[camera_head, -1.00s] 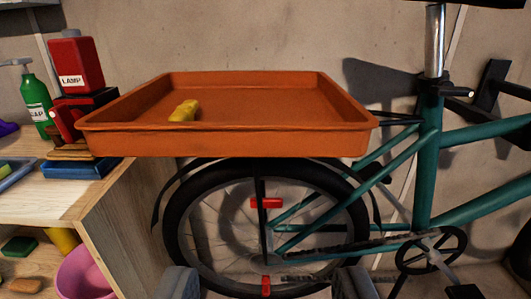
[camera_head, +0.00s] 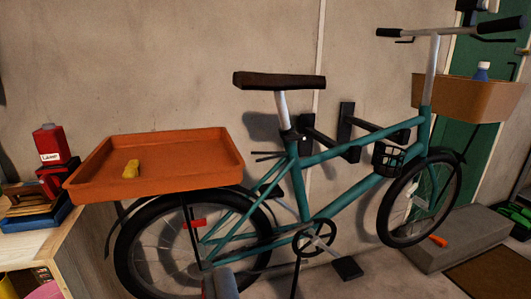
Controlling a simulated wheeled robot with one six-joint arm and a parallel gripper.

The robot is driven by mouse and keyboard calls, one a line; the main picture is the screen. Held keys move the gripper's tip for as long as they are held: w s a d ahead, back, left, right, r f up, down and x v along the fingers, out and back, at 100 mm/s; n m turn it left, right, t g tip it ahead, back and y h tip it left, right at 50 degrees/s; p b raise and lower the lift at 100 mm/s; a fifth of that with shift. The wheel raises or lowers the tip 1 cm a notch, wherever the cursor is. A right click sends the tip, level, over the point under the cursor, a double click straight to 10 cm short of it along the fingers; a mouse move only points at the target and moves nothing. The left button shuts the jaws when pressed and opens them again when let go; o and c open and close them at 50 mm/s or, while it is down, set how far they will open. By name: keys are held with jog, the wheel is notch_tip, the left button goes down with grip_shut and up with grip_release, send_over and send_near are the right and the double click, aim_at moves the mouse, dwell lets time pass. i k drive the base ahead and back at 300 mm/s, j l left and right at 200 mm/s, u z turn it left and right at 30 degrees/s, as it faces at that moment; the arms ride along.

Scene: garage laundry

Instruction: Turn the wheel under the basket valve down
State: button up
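The teal bicycle (camera_head: 340,155) stands along the wall. Its tan front basket (camera_head: 470,98) is at the upper right, with a blue-capped bottle (camera_head: 481,72) in it. The front wheel (camera_head: 384,222) is below and left of the basket, its tyre black and its spokes thin. I cannot make out its valve or where it points. Part of my gripper (camera_head: 221,285) shows at the bottom edge, in front of the rear wheel and far from the front wheel. Only a grey end shows, so its opening is unclear.
A wooden shelf is at the left. A grey step (camera_head: 465,240) stands beside the front wheel, with an orange object (camera_head: 438,240) near the tyre.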

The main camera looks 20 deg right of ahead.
aim_at(450, 161)
jog(key=z, duration=1.7)
